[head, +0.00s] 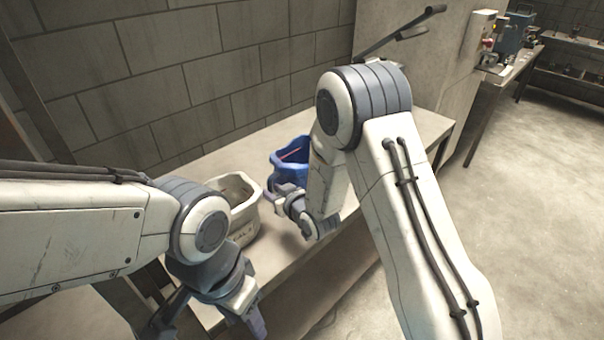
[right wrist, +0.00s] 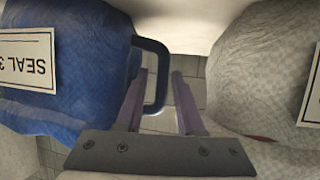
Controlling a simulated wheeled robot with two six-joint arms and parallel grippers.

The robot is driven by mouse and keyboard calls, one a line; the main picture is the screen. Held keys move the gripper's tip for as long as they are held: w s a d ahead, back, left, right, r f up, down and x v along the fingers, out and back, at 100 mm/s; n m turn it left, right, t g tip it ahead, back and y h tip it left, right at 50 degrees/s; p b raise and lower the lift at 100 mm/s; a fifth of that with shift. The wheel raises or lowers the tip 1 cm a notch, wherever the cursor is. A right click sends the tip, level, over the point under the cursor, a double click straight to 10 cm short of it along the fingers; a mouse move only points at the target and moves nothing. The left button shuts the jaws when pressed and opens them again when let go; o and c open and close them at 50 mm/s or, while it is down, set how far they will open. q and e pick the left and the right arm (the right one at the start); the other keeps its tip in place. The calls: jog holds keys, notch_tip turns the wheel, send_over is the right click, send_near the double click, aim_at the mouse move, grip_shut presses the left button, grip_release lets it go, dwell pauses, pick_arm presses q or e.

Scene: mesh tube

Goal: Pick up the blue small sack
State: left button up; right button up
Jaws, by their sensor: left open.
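The blue small sack (head: 288,152) stands on the bench, partly hidden behind my right arm. In the right wrist view the blue sack (right wrist: 65,75) fills the left side, with a printed label and a dark blue loop handle (right wrist: 161,75). My right gripper (right wrist: 160,88) is open, its fingers on either side of the handle's outer bar; I cannot tell whether they touch it. In the head view, my right gripper (head: 284,197) is beside the sack, its fingertips hard to make out. My left gripper (head: 214,318) is open and empty at the bench's front edge.
A pale sack (head: 243,207) with printed lettering stands left of the blue one; it is close to my right gripper in the wrist view (right wrist: 265,75). The bench (head: 215,158) runs along a block wall. Another table (head: 500,75) with equipment is at the back right.

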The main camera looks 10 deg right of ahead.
jog(key=p+x, duration=0.1)
jog(key=x, duration=0.3)
jog(key=shift+w+a, duration=0.3)
grip_shut()
dwell(1.1)
